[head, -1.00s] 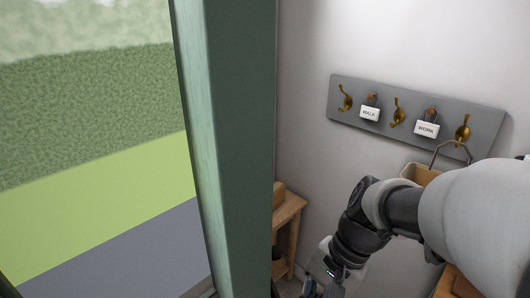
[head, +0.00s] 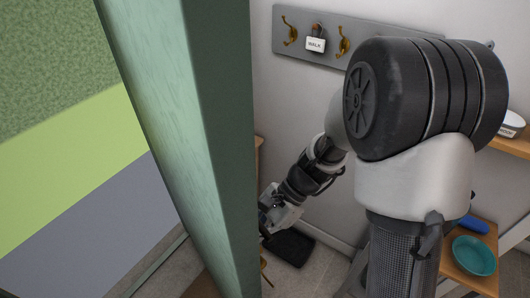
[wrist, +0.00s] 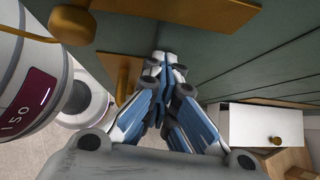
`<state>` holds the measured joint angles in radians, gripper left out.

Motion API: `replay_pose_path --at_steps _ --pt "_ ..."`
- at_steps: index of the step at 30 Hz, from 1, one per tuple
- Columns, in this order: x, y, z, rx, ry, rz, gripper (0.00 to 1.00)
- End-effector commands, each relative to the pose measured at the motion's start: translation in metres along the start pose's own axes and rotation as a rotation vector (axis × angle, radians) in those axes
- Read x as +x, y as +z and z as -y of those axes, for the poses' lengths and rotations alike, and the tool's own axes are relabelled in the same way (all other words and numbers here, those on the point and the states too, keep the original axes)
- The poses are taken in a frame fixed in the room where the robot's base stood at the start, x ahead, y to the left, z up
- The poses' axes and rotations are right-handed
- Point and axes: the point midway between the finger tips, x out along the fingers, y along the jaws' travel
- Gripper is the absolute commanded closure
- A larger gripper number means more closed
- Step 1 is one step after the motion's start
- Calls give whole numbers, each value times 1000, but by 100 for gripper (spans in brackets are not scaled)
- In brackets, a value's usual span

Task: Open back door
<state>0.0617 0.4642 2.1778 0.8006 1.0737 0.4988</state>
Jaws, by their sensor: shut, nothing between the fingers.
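The green back door (head: 160,110) stands at the left-centre of the head view, seen mostly along its edge. Outdoors shows to the left of that edge, so it is open. In the wrist view the green door face (wrist: 270,60) fills the top, with a brass lever handle (wrist: 200,12) and a brass plate (wrist: 120,68). My gripper (wrist: 165,68) is shut and empty close to the door face, right of the plate. I cannot tell whether it touches the door. In the head view my gripper (head: 270,215) is low beside the door, its tips partly hidden.
A hook rail (head: 380,45) with a WALK tag is on the wall. A dark mat (head: 288,248) lies on the floor. A white drawer front (wrist: 265,125) shows in the wrist view.

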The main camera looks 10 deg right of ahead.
Motion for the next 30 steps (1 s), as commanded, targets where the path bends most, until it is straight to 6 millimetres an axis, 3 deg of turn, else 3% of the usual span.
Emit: replay_pose_path --at_steps 1,6,12,24,30 --pt "18 0 -5 4 17 9 100" --pt "36 21 -6 2 19 12 100" --pt "44 32 -7 4 20 16 100" --pt "45 34 -5 2 17 13 100" --pt "75 63 -4 -2 19 14 100"
